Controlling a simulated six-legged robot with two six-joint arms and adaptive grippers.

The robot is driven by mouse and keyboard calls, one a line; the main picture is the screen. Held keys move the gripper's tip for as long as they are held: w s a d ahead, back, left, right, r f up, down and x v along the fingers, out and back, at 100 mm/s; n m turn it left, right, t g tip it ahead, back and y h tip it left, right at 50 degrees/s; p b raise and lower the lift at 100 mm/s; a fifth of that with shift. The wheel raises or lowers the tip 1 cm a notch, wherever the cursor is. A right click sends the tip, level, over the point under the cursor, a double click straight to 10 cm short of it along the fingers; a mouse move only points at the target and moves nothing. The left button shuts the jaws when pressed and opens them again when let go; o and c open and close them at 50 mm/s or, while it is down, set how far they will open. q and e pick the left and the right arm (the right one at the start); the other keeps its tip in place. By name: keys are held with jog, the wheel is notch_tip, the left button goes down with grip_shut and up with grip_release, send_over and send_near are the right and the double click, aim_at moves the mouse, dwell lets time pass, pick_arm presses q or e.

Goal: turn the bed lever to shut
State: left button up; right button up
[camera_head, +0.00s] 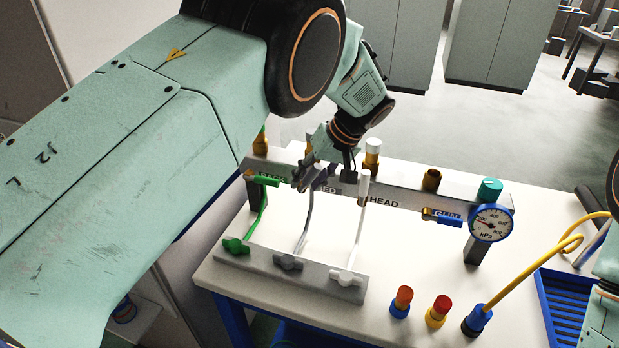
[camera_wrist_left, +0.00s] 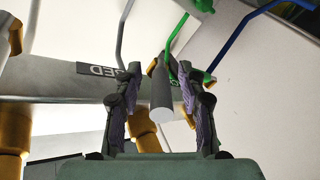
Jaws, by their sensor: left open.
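The bed lever (camera_wrist_left: 162,97) is a grey cylindrical handle beside the black BED label (camera_wrist_left: 103,72) on the grey manifold. In the left wrist view it lies between the two fingers of my left gripper (camera_wrist_left: 160,80), which is open around it. Small gaps appear on both sides, though contact is hard to judge. In the head view my left gripper (camera_head: 304,181) is at the manifold's BED section and hides most of this lever. My right gripper is out of view; only part of my right arm shows at the right edge.
Hoses run down to a grey valve block (camera_head: 290,274). Colored plugs (camera_head: 438,310) stand at the front.

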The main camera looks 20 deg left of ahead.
pick_arm(q)
jog(key=shift+s+r, duration=0.1)
jog(key=shift+r, duration=0.05)
notch_tip(320, 180, up, 10)
jog(key=shift+f, duration=0.1)
dwell(0.4)
